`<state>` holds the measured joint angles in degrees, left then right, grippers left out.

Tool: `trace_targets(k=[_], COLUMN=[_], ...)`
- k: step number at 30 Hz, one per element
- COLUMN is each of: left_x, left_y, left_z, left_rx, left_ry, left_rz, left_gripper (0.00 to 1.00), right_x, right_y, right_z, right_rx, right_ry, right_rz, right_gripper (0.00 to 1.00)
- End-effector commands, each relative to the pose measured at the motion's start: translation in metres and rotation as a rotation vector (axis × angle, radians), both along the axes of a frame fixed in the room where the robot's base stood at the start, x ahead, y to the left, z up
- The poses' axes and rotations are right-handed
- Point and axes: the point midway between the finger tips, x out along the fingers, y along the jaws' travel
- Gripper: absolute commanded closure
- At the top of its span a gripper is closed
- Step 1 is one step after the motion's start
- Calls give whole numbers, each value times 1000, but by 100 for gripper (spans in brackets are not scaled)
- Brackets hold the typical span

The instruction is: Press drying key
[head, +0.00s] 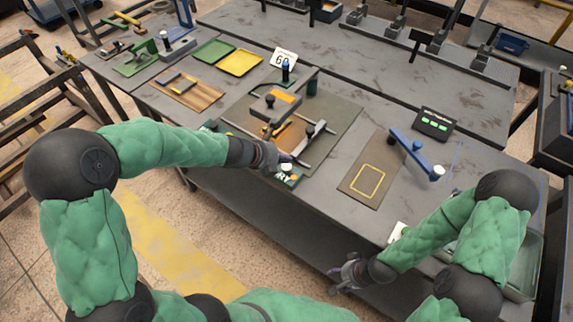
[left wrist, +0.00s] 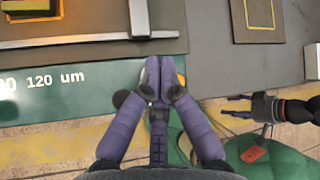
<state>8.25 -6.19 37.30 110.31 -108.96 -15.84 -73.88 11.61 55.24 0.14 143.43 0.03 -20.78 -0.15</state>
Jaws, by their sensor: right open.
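A green panel (head: 287,181) with white lettering, of which "RY" shows, sits at the front edge of the bench below the grey-brown plate. In the left wrist view the green panel (left wrist: 60,92) reads "120 um". My left gripper (head: 287,160) is over this panel, its purple fingertips (left wrist: 160,66) together and empty. A small pale and yellow spot shows beside the fingertips; most of what lies under them is hidden, and I cannot tell whether they touch it. My right gripper (head: 338,278) is open and empty, in front of the bench; it also shows in the left wrist view (left wrist: 234,106).
A metal frame with bars (head: 318,146) stands on the plate close to my left gripper. A brown board with a yellow outline (head: 357,191), a blue lever (head: 411,150) and a dark box with green lights (head: 434,124) are to the right. Bare bench lies between.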

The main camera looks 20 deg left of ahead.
Motion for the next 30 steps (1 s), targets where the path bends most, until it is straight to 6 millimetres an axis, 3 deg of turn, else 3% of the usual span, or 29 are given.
trace_targets(k=[14,30], left_x=[0,0], left_y=[0,0], left_z=[44,44], left_rx=[0,0], left_ry=[0,0], left_rz=[0,0], left_gripper=[100,100], right_x=[0,0], right_y=[0,0], right_z=[44,43], right_rx=[0,0], right_ry=[0,0], right_rz=[0,0], right_gripper=[44,44])
